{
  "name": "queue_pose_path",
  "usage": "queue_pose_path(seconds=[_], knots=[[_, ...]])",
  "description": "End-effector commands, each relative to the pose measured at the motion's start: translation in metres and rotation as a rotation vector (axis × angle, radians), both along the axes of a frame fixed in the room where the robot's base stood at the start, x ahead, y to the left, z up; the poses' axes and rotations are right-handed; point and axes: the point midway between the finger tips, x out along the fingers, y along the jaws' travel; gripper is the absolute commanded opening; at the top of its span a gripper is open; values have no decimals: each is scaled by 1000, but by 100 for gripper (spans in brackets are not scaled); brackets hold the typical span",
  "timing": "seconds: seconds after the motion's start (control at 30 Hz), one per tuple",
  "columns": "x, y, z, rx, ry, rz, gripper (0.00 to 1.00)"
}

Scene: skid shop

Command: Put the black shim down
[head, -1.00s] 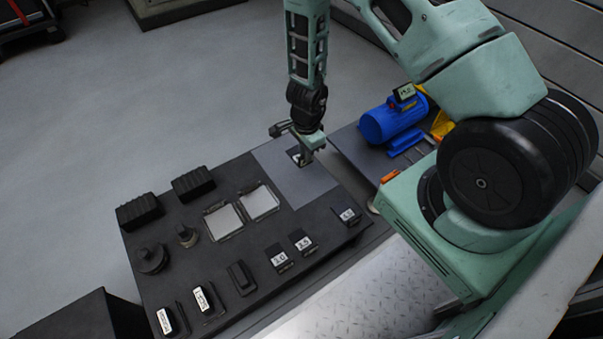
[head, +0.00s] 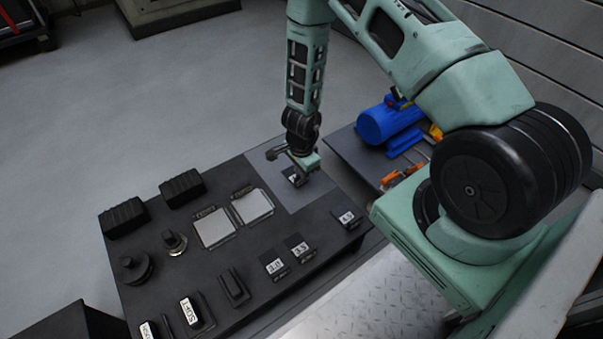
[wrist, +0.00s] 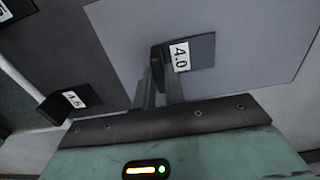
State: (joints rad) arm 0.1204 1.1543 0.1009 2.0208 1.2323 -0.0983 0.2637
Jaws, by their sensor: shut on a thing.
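The black shim (wrist: 202,52) with a white "4.0" label lies flat at the tips of my gripper (wrist: 162,75) in the wrist view. My gripper is shut on its raised black end. In the head view my gripper (head: 298,176) and the shim (head: 290,178) are over the light grey pad (head: 289,203) at the back right of the dark bench. The pad also shows in the wrist view (wrist: 235,90). The shim is very low over the pad or touching it; I cannot tell which.
Shims labelled 3.0 (head: 275,267), 3.5 (head: 299,248) and 4.5 (head: 347,217) stand along the bench's right edge. Two silvery plates (head: 214,228) lie left of the pad. A blue motor (head: 388,124) is on the table behind. The pad around the shim is clear.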

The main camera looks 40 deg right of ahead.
Motion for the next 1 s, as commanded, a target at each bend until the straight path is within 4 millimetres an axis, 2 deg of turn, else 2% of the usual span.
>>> queue_pose_path(seconds=[0.03,0.1,0.47,0.57,1.0], knots=[[0,0,-2,0,0,0,14],[0,0,-1,0,0,0,33],[0,0,4,0,0,-1,33],[0,1,17,1,-1,1,33],[0,1,101,0,0,2,33]])
